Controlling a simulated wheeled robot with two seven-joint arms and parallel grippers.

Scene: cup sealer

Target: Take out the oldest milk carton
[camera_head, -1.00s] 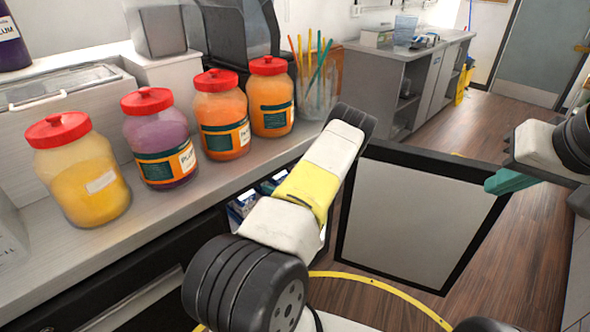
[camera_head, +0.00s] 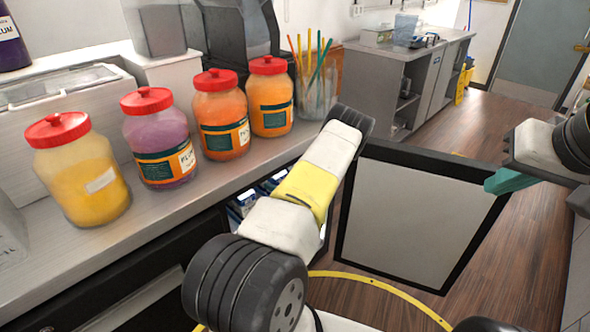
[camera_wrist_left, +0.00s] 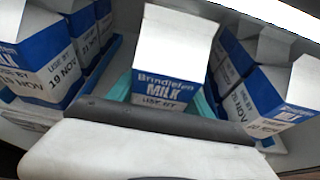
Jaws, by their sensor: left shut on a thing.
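A white and blue milk carton (camera_wrist_left: 172,55) reading "Brindlefen MILK" and "USE BY" is in the middle of the left wrist view; its date is hidden. My left gripper (camera_wrist_left: 162,92) is shut on this carton, with teal fingers at its sides. To its left are several cartons, the front one (camera_wrist_left: 42,65) reading "USE BY 19 NOV". To its right are more cartons (camera_wrist_left: 275,95), one also reading NOV. In the head view my left gripper is hidden inside the fridge. My right gripper (camera_head: 508,182) is at the right edge, its opening unclear.
The fridge door (camera_head: 415,215) stands open right of my left arm. The counter (camera_head: 165,215) above holds several red-lidded jars, including a yellow one (camera_head: 80,180), and a cup of straws (camera_head: 316,95). Floor (camera_head: 520,240) is clear beyond the door.

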